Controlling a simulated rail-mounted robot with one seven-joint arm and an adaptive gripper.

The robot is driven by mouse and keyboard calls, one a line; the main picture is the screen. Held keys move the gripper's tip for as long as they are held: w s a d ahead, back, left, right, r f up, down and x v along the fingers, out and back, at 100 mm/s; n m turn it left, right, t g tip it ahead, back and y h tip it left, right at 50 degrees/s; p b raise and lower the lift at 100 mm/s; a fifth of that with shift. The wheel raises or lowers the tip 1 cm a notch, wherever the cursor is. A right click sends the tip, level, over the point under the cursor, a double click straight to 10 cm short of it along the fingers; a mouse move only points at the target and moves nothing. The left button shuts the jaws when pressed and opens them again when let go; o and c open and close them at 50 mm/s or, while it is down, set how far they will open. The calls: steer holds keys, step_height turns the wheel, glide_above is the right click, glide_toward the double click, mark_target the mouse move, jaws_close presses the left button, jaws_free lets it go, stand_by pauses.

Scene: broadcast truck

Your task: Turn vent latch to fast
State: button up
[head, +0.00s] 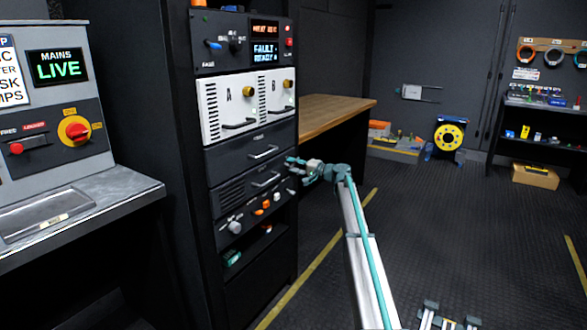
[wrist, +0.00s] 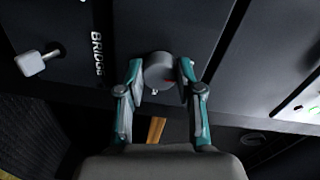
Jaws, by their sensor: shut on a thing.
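A grey round knob (wrist: 157,70) with a small red mark sits on a dark panel in the wrist view. My gripper (wrist: 160,75) is shut on this knob, one teal finger on each side. In the head view my gripper (head: 293,170) is at the right edge of the black equipment rack (head: 250,158), beside the slotted drawer front. The gripped knob cannot be made out there. No "fast" mark is readable, and I cannot tell from a label whether this knob is the vent latch.
A pale knob (wrist: 32,63) by the word BRIDGE stands left of my gripper in the wrist view. The rack has drawer handles (head: 265,180) and a lower knob (head: 235,227). A wooden bench (head: 325,113) is behind. The floor to the right is mostly clear.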

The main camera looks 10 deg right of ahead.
steer(key=o, duration=1.2)
steer(key=shift+c, duration=0.2)
steer(key=shift+d, duration=0.1)
steer(key=v, duration=1.2)
